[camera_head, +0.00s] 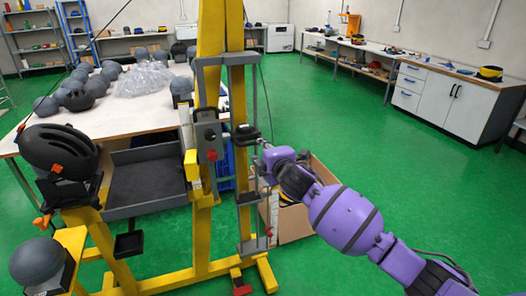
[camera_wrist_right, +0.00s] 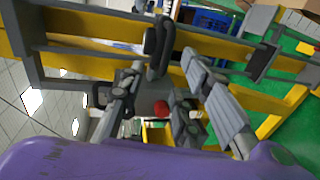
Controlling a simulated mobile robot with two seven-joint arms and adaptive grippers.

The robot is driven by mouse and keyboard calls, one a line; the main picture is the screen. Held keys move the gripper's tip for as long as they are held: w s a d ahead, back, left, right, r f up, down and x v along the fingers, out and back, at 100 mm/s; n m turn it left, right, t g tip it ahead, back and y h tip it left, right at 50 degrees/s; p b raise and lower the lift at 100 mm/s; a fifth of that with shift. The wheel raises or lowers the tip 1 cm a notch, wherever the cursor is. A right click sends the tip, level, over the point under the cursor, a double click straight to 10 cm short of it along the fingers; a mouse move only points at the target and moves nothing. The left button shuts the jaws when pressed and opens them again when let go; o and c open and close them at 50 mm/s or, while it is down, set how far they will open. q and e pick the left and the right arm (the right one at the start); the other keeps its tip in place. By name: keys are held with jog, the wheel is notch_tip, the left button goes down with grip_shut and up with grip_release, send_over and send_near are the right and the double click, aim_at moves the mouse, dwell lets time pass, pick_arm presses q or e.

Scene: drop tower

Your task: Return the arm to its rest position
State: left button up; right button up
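My right arm, purple with dark joints, reaches in from the lower right in the head view. My right gripper (camera_head: 262,152) is at the grey vertical rail on the front of the yellow drop tower (camera_head: 209,60). In the right wrist view the two grey fingers of this gripper (camera_wrist_right: 163,62) are spread apart, with a dark handle-like part (camera_wrist_right: 158,45) of the tower between or just beyond their tips. Whether they touch it I cannot tell. A red knob (camera_wrist_right: 161,107) shows behind the fingers. My left arm and gripper are not in view.
A black helmet (camera_head: 58,152) and a grey headform (camera_head: 36,262) stand left of the tower, beside a grey tray (camera_head: 148,207). A table behind (camera_head: 125,115) holds several headforms. An open cardboard box (camera_head: 297,226) sits close behind my right gripper. Green floor is clear at right.

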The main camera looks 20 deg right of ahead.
jog(key=s+a+f+m+g+y, duration=0.1)
jog(key=s+a+f+m, duration=0.3)
jog(key=s+f, duration=0.45)
jog(key=s+a+f+m+g+y, duration=0.1)
jog(key=s+a+f+m, duration=0.2)
jog(key=s+f+m, duration=0.45)
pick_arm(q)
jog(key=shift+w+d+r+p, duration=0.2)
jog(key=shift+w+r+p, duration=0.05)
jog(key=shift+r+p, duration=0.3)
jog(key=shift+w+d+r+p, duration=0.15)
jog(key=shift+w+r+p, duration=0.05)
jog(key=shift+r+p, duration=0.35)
pick_arm(e)
jog(key=s+d+f+m+g, duration=0.1)
jog(key=s+f, duration=0.5)
jog(key=s, duration=0.7)
jog(key=s+d+f+m+g+h, duration=0.1)
jog(key=s+f, duration=0.5)
jog(key=s, duration=0.7)
jog(key=s+d+f+m+g+h, duration=0.1)
jog(key=s+f+m+g, duration=0.2)
jog(key=s+f, duration=0.4)
jog(key=s+m, duration=0.1)
jog(key=s, duration=0.5)
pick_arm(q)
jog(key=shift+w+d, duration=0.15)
pick_arm(e)
jog(key=shift+m, duration=0.25)
